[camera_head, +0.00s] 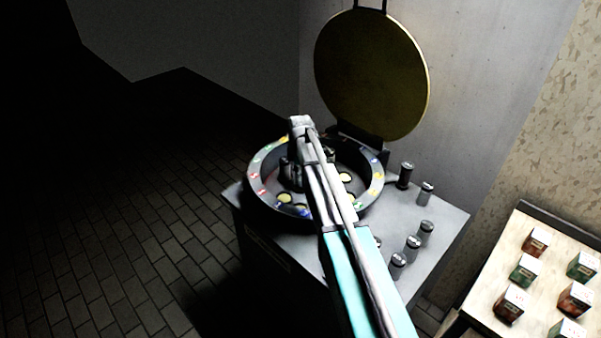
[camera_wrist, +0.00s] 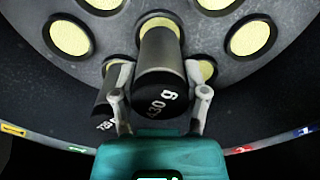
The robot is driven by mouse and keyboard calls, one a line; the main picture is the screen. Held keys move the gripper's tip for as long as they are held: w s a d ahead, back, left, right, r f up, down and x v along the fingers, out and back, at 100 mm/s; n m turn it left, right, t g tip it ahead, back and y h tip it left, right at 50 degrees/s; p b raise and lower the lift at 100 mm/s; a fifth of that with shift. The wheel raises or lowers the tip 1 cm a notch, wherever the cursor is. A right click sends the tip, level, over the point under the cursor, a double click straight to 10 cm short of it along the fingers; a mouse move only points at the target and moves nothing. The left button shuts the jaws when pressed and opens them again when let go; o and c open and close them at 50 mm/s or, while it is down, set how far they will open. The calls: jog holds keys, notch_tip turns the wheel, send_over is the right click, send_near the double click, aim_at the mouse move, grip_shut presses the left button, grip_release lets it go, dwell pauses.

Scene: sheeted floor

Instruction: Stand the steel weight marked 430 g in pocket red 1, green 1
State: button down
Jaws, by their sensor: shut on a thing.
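My gripper (camera_wrist: 160,82) is shut on the steel weight marked 430 g (camera_wrist: 162,95), a dark cylinder with its marked top facing the wrist camera. Its far end overlaps a yellow-bottomed pocket (camera_wrist: 160,23) in the wrist view; I cannot tell whether it is inside the pocket. In the head view my gripper (camera_head: 293,172) is over the left part of the round bowl (camera_head: 257,190), and my arm hides part of it. The bowl's rim carries coloured number tags, among them a red tag (camera_wrist: 240,150) and a green tag (camera_wrist: 80,149).
Another dark weight (camera_wrist: 103,112), its mark partly hidden, is close left of the held one. The round lid (camera_head: 372,75) stands open behind the bowl. Several weights, including a dark one (camera_head: 405,175), stand on the grey top (camera_head: 445,215). A tray (camera_head: 492,272) of small boxes is at right.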

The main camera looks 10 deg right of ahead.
jog(key=shift+f+b, duration=0.65)
dwell(0.8)
grip_release()
jog(key=shift+r, duration=0.2)
